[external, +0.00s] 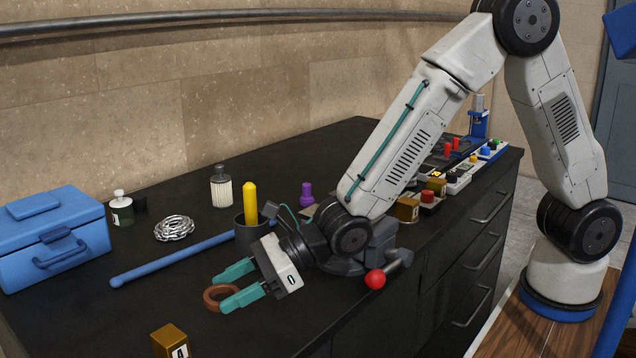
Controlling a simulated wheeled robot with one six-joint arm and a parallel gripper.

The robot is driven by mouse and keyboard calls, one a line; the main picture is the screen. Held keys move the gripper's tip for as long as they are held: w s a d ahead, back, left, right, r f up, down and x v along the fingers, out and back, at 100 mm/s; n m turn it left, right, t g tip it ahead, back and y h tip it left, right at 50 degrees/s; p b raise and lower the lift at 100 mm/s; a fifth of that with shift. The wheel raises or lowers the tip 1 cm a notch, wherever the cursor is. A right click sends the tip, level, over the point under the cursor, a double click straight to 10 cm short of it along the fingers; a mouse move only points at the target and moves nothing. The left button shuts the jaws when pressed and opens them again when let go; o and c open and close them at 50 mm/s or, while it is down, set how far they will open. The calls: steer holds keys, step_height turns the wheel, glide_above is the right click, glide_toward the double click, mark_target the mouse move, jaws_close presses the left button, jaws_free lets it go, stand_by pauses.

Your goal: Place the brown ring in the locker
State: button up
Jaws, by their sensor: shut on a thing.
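The brown ring (212,295) is at the front middle of the black bench, between the teal fingers of my gripper (228,287). My gripper is shut on the ring, with its fingers pointing left and low over the bench top. Part of the ring is hidden by the fingers. I cannot tell whether the ring touches the bench or is held just above it. I cannot identify a locker for certain; a grey-blue door or cabinet (617,130) shows at the right edge.
A blue toolbox (55,240), silver coiled ring (174,228) and blue rod (170,262) lie left. A dark cup (250,238) with a yellow stick stands behind my gripper. A brass block (170,340) is near the front. Several small parts crowd the right side.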

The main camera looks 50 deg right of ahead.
step_height(320, 180, up, 16)
steer(key=w+d+r+m+t+h, duration=0.1)
steer(key=w+d+m+t, duration=0.1)
steer(key=w+d, duration=1.1)
steer(key=m+t+h, duration=0.2)
steer(key=m+h, duration=0.1)
glide_above(315, 186)
step_height(315, 186, down, 18)
steer(key=shift+w+d, duration=0.1)
steer(key=shift+w, duration=0.05)
steer(key=shift+f, duration=2.15)
steer(key=shift+f, duration=0.15)
